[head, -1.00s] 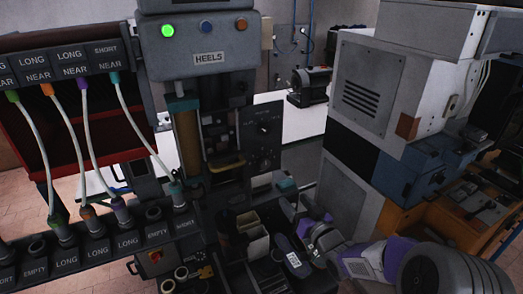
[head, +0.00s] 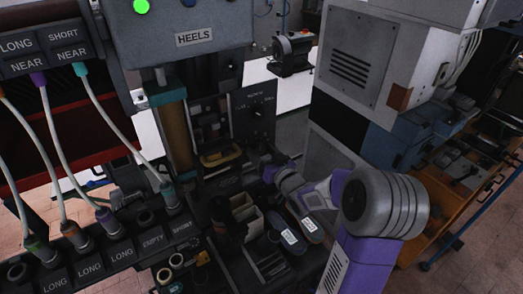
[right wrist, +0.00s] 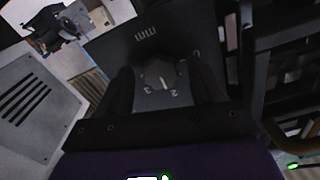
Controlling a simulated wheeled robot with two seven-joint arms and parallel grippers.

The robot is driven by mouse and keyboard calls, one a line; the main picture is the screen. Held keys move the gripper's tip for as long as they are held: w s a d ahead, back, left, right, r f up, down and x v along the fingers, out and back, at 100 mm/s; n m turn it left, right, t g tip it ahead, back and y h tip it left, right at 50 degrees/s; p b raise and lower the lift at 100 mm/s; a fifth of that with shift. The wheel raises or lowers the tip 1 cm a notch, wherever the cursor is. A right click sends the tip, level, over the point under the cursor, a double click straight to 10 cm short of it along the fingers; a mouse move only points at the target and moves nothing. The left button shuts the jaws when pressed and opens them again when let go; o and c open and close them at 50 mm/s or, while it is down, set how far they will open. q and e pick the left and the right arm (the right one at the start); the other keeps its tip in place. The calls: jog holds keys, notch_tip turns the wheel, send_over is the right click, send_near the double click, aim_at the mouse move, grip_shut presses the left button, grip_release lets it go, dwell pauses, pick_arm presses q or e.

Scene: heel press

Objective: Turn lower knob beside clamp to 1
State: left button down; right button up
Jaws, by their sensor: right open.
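The dark control panel (head: 253,108) stands right of the press column in the head view, with its upper knob (head: 256,112) showing. My right gripper (head: 266,164) is at the panel's lower part and hides the lower knob there. In the right wrist view a dark round knob (right wrist: 157,72) lies between the two open fingers of my right gripper (right wrist: 162,80). Its white mark shows near the digits 3 and 2. I cannot tell whether the fingers touch it. A yellow-edged part (head: 221,156), possibly the clamp, sits left of the panel. My left gripper is not in view.
Below the gripper are a divided bin (head: 245,212) and shoe soles with white labels (head: 292,238). Labelled cable sockets (head: 153,238) line the left. The HEELS press head (head: 194,38) is above.

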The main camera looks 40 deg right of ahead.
jog(key=shift+w, duration=0.25)
jog(key=c, duration=1.1)
jog(key=shift+o, duration=0.2)
jog(key=shift+f+n+b, duration=0.1)
jog(key=shift+n+b, duration=0.3)
jog(key=shift+b, duration=0.4)
jog(key=n+b, duration=0.5)
jog(key=b, duration=0.3)
jog(key=shift+d+n, duration=0.1)
jog(key=shift+n, duration=0.2)
jog(key=shift+n+b, duration=0.8)
jog(key=shift+b, duration=0.2)
